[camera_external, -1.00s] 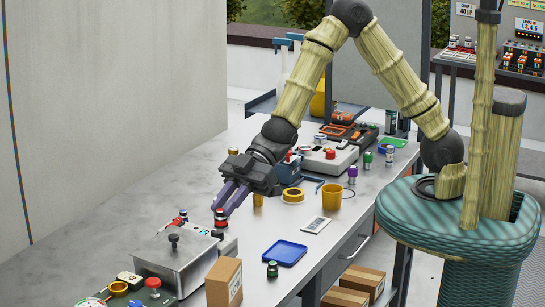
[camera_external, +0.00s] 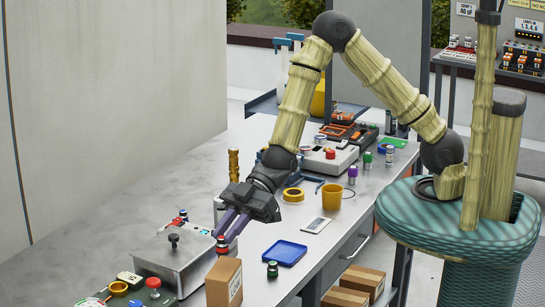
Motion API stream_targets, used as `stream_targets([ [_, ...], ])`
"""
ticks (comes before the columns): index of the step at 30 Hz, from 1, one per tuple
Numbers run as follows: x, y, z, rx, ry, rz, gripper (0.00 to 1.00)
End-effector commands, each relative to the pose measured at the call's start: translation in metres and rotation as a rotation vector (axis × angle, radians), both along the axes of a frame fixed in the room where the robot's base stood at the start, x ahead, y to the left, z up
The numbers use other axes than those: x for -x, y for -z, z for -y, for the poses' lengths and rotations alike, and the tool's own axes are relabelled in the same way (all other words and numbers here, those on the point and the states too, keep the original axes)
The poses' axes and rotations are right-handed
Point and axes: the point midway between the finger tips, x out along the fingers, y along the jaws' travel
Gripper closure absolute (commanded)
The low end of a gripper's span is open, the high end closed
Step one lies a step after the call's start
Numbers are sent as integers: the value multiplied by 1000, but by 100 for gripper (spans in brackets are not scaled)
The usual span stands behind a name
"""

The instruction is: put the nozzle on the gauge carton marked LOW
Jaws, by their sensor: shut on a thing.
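My gripper (camera_external: 227,233), with purple fingers, points down and left over the near end of the bench. The piece shows just above the top back edge of a brown carton (camera_external: 217,284). I cannot tell whether it touches the carton. The carton stands upright with a white label on its right face. The label's writing is too small to read, so I cannot confirm LOW.
A grey metal box (camera_external: 172,262) with a dark knob is left of the carton. A brass ribbed cylinder (camera_external: 234,165) and a yellow cup (camera_external: 331,196) stand farther back. More cartons (camera_external: 362,280) sit below the bench.

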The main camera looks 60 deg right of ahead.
Motion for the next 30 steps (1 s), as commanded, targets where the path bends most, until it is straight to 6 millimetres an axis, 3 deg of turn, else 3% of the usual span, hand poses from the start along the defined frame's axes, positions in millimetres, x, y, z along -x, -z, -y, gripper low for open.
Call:
stream_targets([
  [4,0,6,0,2,0,-2,100],
  [12,0,37,0,1,-1,-1,100],
  [23,0,41,0,0,0,1,100],
  [24,0,41,0,0,0,1,81],
  [27,0,40,0,1,0,1,61],
  [30,0,40,0,1,0,1,61],
])
